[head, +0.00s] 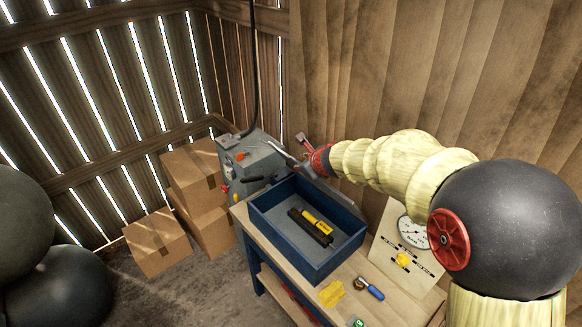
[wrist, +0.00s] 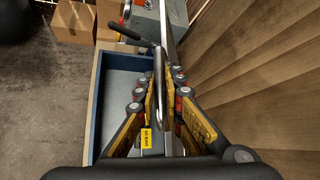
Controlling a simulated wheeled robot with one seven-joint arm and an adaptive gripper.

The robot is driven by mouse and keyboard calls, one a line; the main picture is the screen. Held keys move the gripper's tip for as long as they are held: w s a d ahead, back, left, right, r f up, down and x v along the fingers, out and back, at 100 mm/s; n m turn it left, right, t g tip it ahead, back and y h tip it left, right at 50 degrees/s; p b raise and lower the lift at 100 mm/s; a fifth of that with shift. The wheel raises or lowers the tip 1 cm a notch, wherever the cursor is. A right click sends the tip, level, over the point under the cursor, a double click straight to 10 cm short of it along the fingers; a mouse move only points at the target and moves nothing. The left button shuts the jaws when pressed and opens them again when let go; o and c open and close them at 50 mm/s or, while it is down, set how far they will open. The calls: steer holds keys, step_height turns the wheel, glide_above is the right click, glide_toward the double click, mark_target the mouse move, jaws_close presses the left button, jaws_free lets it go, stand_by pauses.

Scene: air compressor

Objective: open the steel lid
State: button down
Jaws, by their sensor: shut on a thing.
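A grey metal box (head: 250,160) stands against the wall at the far end of the workbench. My gripper (head: 292,156) is beside its right side, above the far end of a blue tray. In the wrist view my gripper (wrist: 163,95) has its fingers closed on a shiny, narrow steel piece (wrist: 158,62). I cannot tell whether this is the steel lid's edge or a handle. A dark grip (wrist: 124,31) sticks out to the left beyond the fingers. The lid's own outline and angle are not clear in either view.
The blue tray (head: 262,224) holds a yellow and black tool (head: 312,226). A gauge board (head: 398,242), a blue-handled tool (head: 375,292) and a yellow cloth (head: 331,293) are on the bench (head: 398,308). Cardboard boxes (head: 156,243) stand left of it. A plank wall is close on the right.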

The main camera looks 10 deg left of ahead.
steer(key=w+d+r+m+g+y+p, duration=0.2)
steer(key=w+d+p, duration=0.6)
steer(key=p, duration=0.5)
steer(key=shift+w+d+r+g+p, duration=0.15)
steer(key=shift+w+r+g+p, duration=0.2)
steer(key=shift+w+r+g, duration=0.6)
steer(key=shift+s+r+t, duration=0.15)
steer(key=shift+t, duration=0.2)
steer(key=c, duration=2.1)
jaws_free()
steer(key=shift+o, duration=1)
steer(key=v, duration=1.2)
